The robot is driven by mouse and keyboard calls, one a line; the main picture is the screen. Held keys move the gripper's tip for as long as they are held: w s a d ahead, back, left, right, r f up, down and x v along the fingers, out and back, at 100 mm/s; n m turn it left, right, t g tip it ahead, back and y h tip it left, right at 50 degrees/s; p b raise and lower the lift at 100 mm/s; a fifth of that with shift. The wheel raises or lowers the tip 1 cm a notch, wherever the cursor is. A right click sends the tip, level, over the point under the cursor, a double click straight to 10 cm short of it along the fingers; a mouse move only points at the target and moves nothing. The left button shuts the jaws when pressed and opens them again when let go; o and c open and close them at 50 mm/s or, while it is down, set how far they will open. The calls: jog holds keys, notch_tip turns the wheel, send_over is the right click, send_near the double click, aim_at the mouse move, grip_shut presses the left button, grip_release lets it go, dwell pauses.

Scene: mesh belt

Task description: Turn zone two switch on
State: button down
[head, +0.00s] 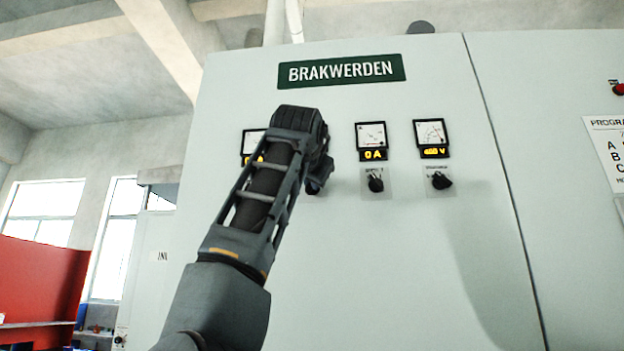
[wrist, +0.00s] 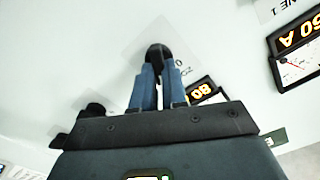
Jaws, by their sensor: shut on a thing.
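My gripper (wrist: 158,85) is at the cabinet front, its two blue-grey fingers closed around a black rotary switch (wrist: 156,52) on a pale label plate. A "0" mark shows beside this switch. Its pointing direction is hard to tell, as the fingers cover most of it. The plate's name cannot be read, but the neighbouring plate on the right in the wrist view (wrist: 288,8) ends in "NE 1". In the head view my gripper (head: 315,183) is mostly hidden by my wrist, and the held switch is largely covered.
The pale cabinet (head: 340,260) carries a "BRAKWERDEN" sign (head: 341,71). To the right are a meter reading 0 A (head: 371,140) above one black switch (head: 376,183), and a 400 V meter (head: 432,138) above another (head: 441,181). A left meter (head: 252,141) is partly hidden by my arm.

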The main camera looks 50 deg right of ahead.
jog(key=c, duration=1.2)
grip_release()
jog(key=shift+o, duration=0.2)
jog(key=b+v, duration=0.2)
jog(key=v, duration=0.5)
jog(key=shift+s+a, duration=0.25)
jog(key=shift+a, duration=0.1)
